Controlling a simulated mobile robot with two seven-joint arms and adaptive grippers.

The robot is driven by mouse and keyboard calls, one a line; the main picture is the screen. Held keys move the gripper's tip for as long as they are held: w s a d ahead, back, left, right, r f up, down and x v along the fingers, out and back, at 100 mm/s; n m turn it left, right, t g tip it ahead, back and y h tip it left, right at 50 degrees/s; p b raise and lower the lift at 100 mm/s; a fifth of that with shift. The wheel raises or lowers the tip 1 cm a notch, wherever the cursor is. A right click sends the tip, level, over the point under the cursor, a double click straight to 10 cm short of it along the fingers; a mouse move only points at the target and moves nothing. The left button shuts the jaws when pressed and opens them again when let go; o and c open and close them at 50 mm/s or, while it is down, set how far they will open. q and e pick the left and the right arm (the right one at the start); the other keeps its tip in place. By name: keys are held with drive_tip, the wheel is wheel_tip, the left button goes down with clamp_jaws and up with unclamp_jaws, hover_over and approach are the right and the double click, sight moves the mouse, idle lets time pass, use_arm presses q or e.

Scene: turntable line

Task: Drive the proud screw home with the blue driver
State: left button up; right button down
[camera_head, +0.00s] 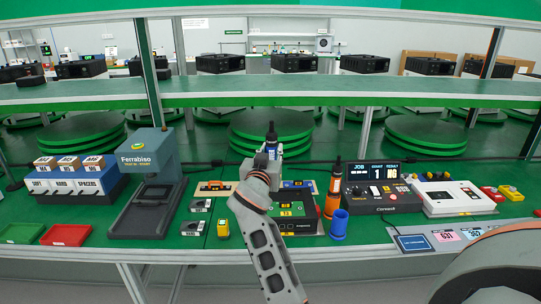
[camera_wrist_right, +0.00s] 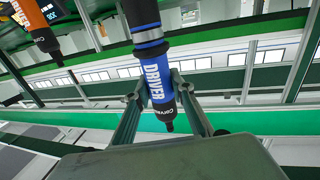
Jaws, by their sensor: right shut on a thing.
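My right gripper (camera_head: 270,150) is shut on the blue driver (camera_wrist_right: 157,72), held above the bench near the middle of the head view. In the right wrist view the driver lies between the two fingers of the right gripper (camera_wrist_right: 160,92), its dark tip pointing down in the picture. In the head view the driver's dark end (camera_head: 271,129) shows above the gripper. I cannot make out the proud screw. My left gripper is out of view.
An orange driver (camera_head: 333,190) stands upright behind a blue cup (camera_head: 339,226). A dark console (camera_head: 372,194) with a display and a white box (camera_head: 455,197) are right.

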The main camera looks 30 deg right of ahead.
drive_tip(key=shift+f, duration=0.3)
drive_tip(key=shift+w+f+b, duration=0.1)
drive_tip(key=shift+f+b, duration=0.2)
wheel_tip(320, 180, down, 2)
drive_tip(key=shift+f+b, duration=0.1)
drive_tip(key=shift+b, duration=0.5)
wheel_tip(320, 180, down, 2)
drive_tip(key=shift+f+b, duration=0.1)
drive_tip(key=shift+b, duration=0.65)
drive_tip(key=shift+f, duration=0.3)
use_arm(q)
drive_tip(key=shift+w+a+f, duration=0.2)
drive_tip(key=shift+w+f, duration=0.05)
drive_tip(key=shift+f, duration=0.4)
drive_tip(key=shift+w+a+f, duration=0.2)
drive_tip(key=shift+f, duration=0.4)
